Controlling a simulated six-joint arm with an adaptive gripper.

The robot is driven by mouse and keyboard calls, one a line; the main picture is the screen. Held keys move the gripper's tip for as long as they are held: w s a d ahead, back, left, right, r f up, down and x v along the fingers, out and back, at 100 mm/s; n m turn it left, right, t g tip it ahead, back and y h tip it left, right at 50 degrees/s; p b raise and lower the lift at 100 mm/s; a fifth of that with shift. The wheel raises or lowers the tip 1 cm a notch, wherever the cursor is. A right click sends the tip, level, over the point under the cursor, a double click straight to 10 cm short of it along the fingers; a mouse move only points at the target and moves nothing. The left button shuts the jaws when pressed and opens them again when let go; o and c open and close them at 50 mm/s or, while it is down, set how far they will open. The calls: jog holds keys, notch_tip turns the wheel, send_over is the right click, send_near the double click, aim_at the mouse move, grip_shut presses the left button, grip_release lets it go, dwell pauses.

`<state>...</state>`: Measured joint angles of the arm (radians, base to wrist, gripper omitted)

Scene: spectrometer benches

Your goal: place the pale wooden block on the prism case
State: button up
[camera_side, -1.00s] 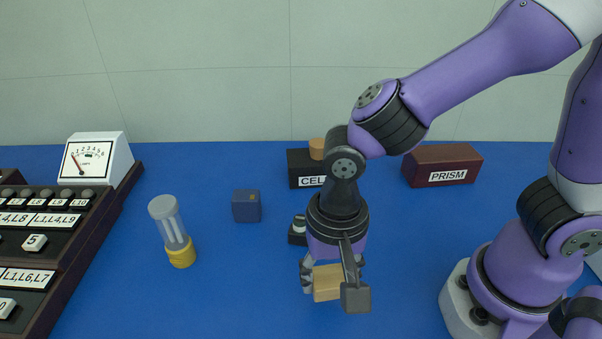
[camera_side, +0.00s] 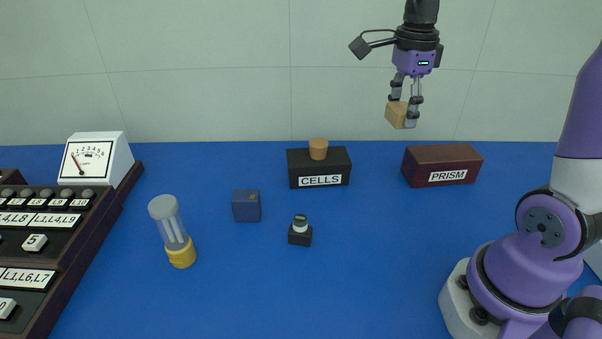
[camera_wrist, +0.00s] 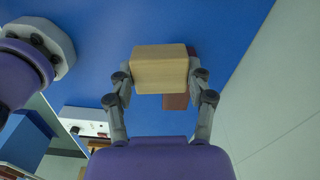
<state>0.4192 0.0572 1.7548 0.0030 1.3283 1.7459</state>
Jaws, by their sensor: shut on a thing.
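The pale wooden block (camera_side: 396,114) is held up in the air in the side view, above and a little left of the prism case. My gripper (camera_side: 404,110) is shut on it. In the wrist view the block (camera_wrist: 160,70) sits between the two fingers of my gripper (camera_wrist: 160,85). The prism case (camera_side: 443,166) is a dark red box labelled PRISM at the back right of the blue bench. In the wrist view a part of the prism case (camera_wrist: 176,101) shows below the block; the block hides some of it.
A blue cube (camera_side: 246,206), a small black-and-white item (camera_side: 300,231) and a yellow-based lamp (camera_side: 172,231) stand on the bench. A control panel (camera_side: 50,230) fills the left.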

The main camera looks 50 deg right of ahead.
jog(key=s+d+m, duration=0.2)
jog(key=d, duration=0.3)
send_over(445, 152)
notch_tip(445, 152, down, 6)
jog(key=shift+a+r, duration=0.1)
jog(key=shift+f, duration=0.25)
jog(key=shift+d+f, duration=0.2)
jog(key=shift+f, duration=1.75)
jog(key=shift+f, duration=0.15)
jog(key=o, duration=1)
jog(key=shift+o, duration=0.2)
